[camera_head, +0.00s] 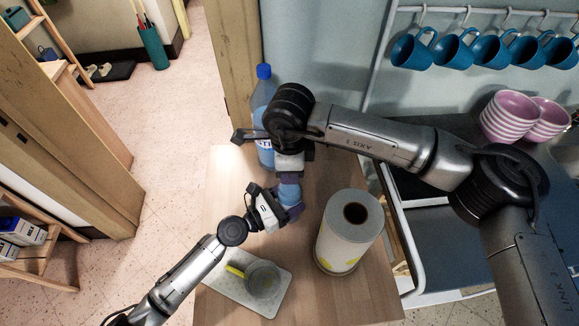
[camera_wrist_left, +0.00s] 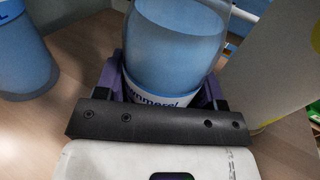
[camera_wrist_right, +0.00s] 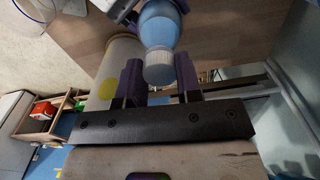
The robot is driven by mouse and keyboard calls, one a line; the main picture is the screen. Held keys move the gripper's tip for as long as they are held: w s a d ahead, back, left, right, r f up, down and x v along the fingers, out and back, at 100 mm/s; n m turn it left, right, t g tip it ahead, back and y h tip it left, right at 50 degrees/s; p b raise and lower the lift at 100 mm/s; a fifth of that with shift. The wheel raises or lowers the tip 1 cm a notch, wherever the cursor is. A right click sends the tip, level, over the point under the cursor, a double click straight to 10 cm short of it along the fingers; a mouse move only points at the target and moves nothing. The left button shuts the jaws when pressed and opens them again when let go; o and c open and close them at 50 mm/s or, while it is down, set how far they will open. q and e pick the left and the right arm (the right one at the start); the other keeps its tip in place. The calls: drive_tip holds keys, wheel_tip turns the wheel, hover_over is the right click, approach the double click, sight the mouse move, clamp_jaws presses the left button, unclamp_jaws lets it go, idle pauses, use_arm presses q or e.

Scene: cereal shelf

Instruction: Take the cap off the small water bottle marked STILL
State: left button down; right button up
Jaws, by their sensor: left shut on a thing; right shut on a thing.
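The small water bottle (camera_head: 290,193) stands in the middle of the wooden table, clear with bluish water. In the left wrist view its body (camera_wrist_left: 175,45) shows a white label with blue letters, partly hidden; I cannot read STILL there. My left gripper (camera_head: 288,207) is shut around the bottle's lower body. My right gripper (camera_head: 290,173) comes from above and is shut at the bottle's top, hiding the cap in the head view. In the right wrist view the white cap (camera_wrist_right: 158,64) sits on the bottle's neck between the purple fingers.
A tall bottle with a blue cap (camera_head: 264,72) stands behind, partly covered by my right arm. A paper towel roll (camera_head: 349,235) stands close on the right. A board (camera_head: 232,284) with a glass (camera_head: 263,279) lies in front. Blue mugs (camera_head: 411,50) hang back right.

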drive_tip(key=n, duration=2.1)
drive_tip(key=shift+n, duration=0.4)
drive_tip(key=n, duration=0.6)
drive_tip(key=shift+r, duration=0.3)
drive_tip(key=shift+r, duration=0.85)
